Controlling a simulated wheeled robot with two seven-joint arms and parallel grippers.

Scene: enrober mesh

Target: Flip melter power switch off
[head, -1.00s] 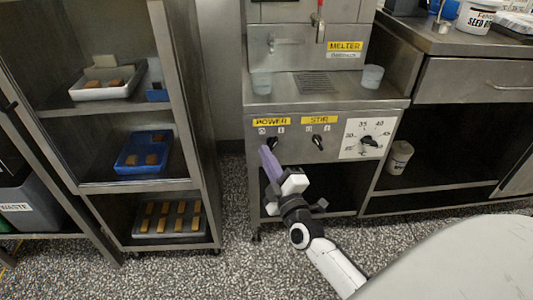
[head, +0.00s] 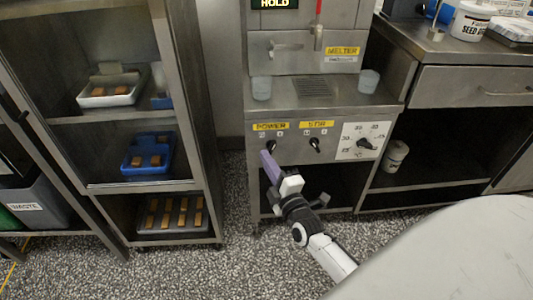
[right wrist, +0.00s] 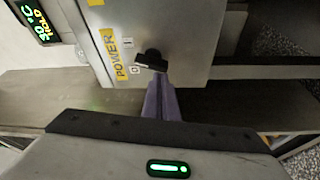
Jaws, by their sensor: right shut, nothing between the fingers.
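The melter (head: 285,90) is a steel cabinet with a front control panel. Its black power switch (head: 273,145) sits at the panel's left, under the yellow POWER label (head: 270,126). In the right wrist view the power switch (right wrist: 152,60) stands just beyond my fingertips, beside two small marked squares; I cannot tell which mark it points to. My right gripper (head: 266,156), with purple fingers, is shut and empty, just below and left of the switch. In the right wrist view the fingers (right wrist: 162,100) reach toward the switch; contact is unclear. My left gripper is not in view.
The black STIR switch (head: 315,145) and a temperature dial (head: 366,143) are to the right. A display (head: 275,3) reads HOLD. A shelf rack (head: 185,186) with trays stands left; a steel counter (head: 470,100) is right.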

